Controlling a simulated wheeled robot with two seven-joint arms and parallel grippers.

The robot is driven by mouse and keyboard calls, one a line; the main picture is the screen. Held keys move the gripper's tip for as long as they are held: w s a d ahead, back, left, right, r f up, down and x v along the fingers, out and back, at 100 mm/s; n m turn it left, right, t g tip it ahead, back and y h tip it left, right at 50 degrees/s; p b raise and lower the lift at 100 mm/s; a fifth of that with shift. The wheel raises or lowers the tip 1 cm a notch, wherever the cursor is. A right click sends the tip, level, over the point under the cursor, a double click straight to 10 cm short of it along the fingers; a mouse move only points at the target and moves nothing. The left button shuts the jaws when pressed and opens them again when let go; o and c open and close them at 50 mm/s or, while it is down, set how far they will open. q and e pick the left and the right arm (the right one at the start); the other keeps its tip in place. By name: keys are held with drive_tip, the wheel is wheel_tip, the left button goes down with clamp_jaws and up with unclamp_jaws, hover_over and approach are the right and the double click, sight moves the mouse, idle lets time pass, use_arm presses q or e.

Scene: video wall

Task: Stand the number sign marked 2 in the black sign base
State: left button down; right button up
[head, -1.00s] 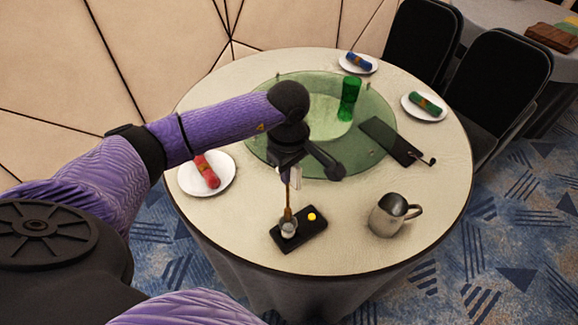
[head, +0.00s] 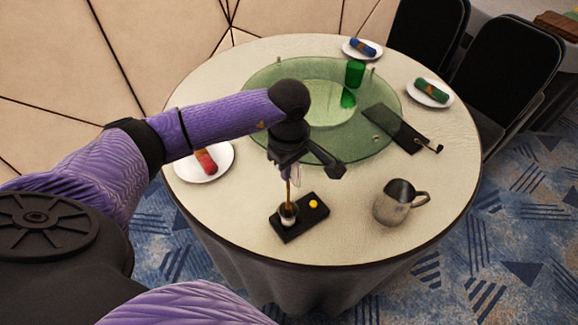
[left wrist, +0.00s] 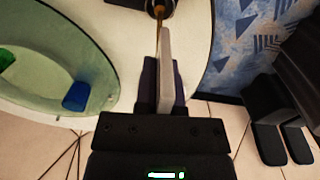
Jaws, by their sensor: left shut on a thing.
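The black sign base (head: 313,215) lies flat on the near part of the round table, with a yellow dot on its right part and a small pale cup with a dark rim (head: 288,214) at its left end. My left gripper (head: 291,166) is above the base, shut on the number sign (head: 288,190), a pale plate on a thin brown stem. The sign is about upright, its stem's lower end at the cup; I cannot tell how deep it sits. In the left wrist view the plate (left wrist: 165,70) is nearly edge-on, so its number is hidden. My right gripper is out of view.
A metal jug (head: 396,204) stands right of the base. Plates with red (head: 205,161), blue (head: 362,47) and green (head: 431,90) rolls sit around the green glass turntable (head: 265,95), which carries a green tumbler (head: 355,73). Black chairs (head: 513,85) stand beyond the table.

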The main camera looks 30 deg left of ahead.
use_arm(q)
drive_tip(key=shift+f, duration=0.15)
drive_tip(key=shift+f+b, duration=2.05)
drive_tip(key=shift+f, duration=0.1)
drive_tip(key=c, duration=0.7)
unclamp_jaws()
drive_tip(key=shift+r, duration=0.1)
drive_tip(key=shift+o, duration=0.2)
wheel_tip(320, 180, up, 10)
drive_tip(key=shift+f+p, duration=0.1)
drive_tip(key=shift+p, duration=0.8)
